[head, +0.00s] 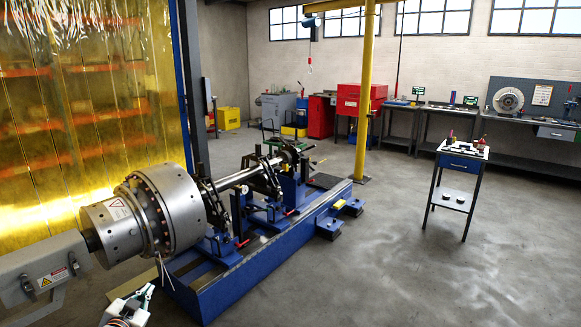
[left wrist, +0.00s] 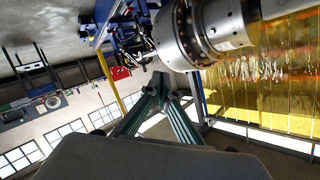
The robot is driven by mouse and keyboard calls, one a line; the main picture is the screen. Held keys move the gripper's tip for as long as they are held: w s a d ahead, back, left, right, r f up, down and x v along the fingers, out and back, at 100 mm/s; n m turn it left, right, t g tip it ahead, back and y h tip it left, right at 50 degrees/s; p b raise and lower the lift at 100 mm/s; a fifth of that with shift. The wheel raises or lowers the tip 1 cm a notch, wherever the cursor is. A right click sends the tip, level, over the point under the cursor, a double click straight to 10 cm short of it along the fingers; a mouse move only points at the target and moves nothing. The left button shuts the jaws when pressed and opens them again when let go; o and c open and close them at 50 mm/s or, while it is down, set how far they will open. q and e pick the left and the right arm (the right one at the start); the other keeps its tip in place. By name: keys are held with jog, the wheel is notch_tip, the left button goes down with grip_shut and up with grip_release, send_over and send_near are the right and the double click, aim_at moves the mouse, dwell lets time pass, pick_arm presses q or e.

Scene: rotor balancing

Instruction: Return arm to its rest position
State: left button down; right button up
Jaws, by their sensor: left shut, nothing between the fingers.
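My left gripper (head: 148,289) shows at the bottom edge of the head view, left of centre, in front of the balancing machine. In the left wrist view its two greenish fingers (left wrist: 162,80) come together at the tips, shut with nothing between them. The rotor (head: 172,208), a large steel drum with a long shaft, lies across the blue machine bed (head: 215,296). The drum also shows in the left wrist view (left wrist: 181,38), beyond the fingertips; I cannot tell the exact gap. My right gripper is in neither view.
A grey drive housing (head: 42,270) with a warning label stands at the lower left. A yellow strip curtain (head: 80,110) hangs behind the drum. A small blue-topped cart (head: 461,161) stands at the right. A yellow post (head: 364,100) rises behind the bed.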

pick_arm(q)
jog(key=s+d+f+g+h, duration=0.1)
jog(key=s+d+f, duration=0.5)
jog(key=s, duration=0.3)
jog(key=s+d+f+g+h, duration=0.1)
jog(key=s+d+f, duration=0.5)
jog(key=s+f, duration=0.15)
jog(key=s+d+f+g+h, duration=0.1)
jog(key=s+d, duration=0.4)
jog(key=s, duration=0.5)
jog(key=s+d+f+g+h, duration=0.1)
jog(key=s+d, duration=0.4)
jog(key=s, duration=0.5)
jog(key=shift+s+f+n, duration=0.25)
jog(key=shift+f+n, duration=0.05)
jog(key=shift+f, duration=0.15)
